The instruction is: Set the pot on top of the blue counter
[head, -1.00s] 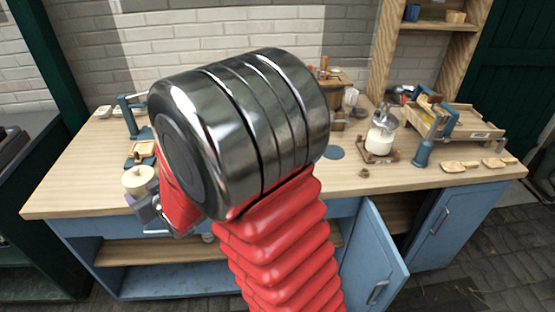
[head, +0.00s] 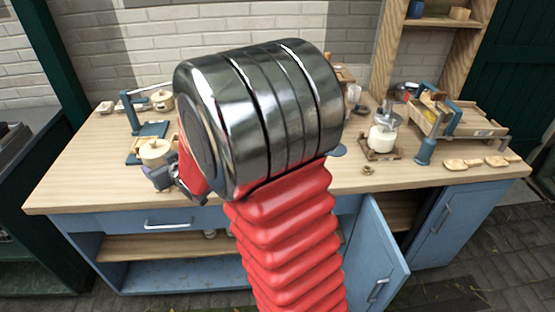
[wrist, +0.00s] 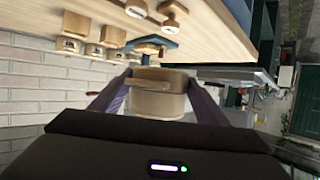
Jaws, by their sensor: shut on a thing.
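The cream pot (head: 156,153) with a tan lid is over the left part of the blue counter's wooden top (head: 90,185). My gripper (head: 162,172) is shut on this pot. In the wrist view, which is turned upside down, the pot (wrist: 157,100) sits between two purple fingers. The counter top (wrist: 215,30) shows above it there. I cannot tell whether the pot's base touches the top. My arm hides the middle of the counter.
A blue-framed tool (head: 145,130) and another cream pot (head: 162,100) stand just behind the held pot. A blue cabinet door (head: 375,255) hangs open below. The front-left counter top is clear.

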